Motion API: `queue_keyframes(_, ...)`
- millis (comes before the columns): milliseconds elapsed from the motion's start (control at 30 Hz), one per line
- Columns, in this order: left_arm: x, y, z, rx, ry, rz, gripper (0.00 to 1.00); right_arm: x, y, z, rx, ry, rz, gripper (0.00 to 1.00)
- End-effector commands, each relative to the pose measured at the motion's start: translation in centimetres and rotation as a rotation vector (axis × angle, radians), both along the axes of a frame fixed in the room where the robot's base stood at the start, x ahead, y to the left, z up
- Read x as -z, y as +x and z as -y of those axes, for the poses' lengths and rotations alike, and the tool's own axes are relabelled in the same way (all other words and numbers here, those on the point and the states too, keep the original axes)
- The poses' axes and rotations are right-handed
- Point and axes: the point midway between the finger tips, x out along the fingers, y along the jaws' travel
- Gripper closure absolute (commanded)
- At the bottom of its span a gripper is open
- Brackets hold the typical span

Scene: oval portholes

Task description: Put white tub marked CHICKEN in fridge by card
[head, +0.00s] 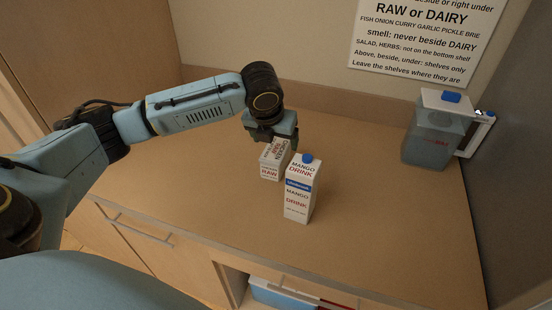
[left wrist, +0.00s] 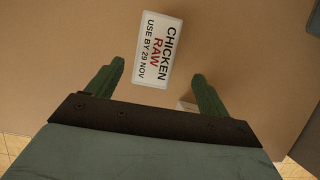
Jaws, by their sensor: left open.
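The white tub marked CHICKEN RAW (head: 270,174) stands on the counter, behind and left of the mango drink carton. In the left wrist view the tub's lid (left wrist: 155,48) reads CHICKEN, RAW, USE BY 29 NOV. My left gripper (head: 270,140) is above the tub in the head view, its fingers largely hidden there. In the left wrist view the left gripper (left wrist: 158,85) is open, with its two fingers apart and the lid just beyond the gap between them. The card (head: 425,35) with shelf rules is on the back wall. The fridge and my right gripper are not in view.
A white MANGO DRINK carton (head: 300,190) with a blue cap stands close in front of the tub. A clear jug (head: 432,135) with a white lid stands at the right. The counter (head: 370,215) is bare around them. An open compartment (head: 235,285) shows below its front edge.

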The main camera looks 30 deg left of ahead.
Motion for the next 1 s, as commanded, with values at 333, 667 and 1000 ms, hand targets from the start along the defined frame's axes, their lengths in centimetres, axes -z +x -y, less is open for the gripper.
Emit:
queue_keyframes(333,4.1,1.7,-0.4,0.001,0.000,0.003,0.20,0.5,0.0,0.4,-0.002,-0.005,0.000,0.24)
queue_keyframes(667,8.0,3.2,-1.6,0.001,0.000,0.002,0.20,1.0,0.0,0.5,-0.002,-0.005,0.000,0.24)
queue_keyframes(1000,8.8,3.6,-1.6,0.002,0.001,0.005,0.20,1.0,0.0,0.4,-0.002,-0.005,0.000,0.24)
